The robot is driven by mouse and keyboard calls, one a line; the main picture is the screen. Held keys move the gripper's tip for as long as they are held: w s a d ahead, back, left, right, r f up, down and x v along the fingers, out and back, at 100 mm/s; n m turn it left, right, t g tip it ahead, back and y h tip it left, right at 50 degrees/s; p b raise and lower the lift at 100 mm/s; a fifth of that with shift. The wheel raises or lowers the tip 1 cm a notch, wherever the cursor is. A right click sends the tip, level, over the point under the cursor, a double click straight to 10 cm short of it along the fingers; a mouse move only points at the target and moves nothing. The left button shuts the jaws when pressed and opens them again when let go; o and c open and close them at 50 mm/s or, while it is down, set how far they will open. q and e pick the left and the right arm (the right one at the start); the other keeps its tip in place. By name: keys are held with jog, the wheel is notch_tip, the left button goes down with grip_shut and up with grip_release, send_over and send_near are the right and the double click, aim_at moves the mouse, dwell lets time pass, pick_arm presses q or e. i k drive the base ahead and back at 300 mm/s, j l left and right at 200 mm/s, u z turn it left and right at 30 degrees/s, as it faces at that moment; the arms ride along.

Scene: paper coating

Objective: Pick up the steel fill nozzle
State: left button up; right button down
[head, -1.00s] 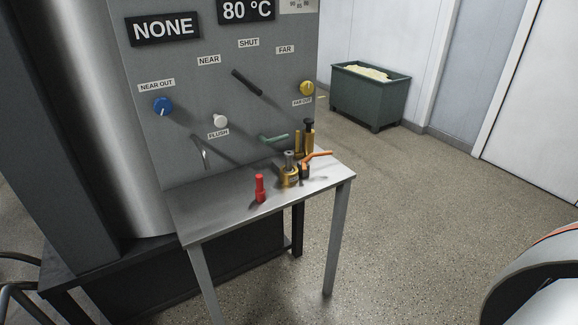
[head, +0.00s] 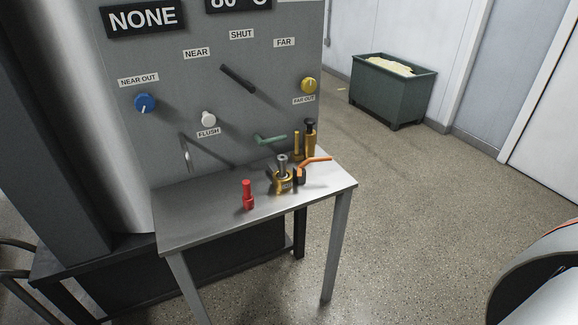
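A small grey steel piece (head: 282,162), which looks like the steel fill nozzle, stands upright in a brass holder (head: 283,185) on the metal side table. The holder stands near the table's back right part. Whether the grey piece is seated in the holder or fixed to it I cannot tell at this size. Neither of my grippers shows in the head view.
The metal table (head: 200,215) also bears a red bottle-like object (head: 248,195), an orange-handled valve (head: 315,160) and brass cylinders (head: 310,140). Behind it rises a grey control panel (head: 225,140). A green bin (head: 390,95) stands on the floor beyond. Open floor lies to the right.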

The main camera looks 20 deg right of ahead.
aim_at(282, 159)
jog(key=i+l+u, duration=0.25)
jog(key=l, duration=1.2)
jog(key=l+u, duration=0.25)
jog(key=l, duration=1.2)
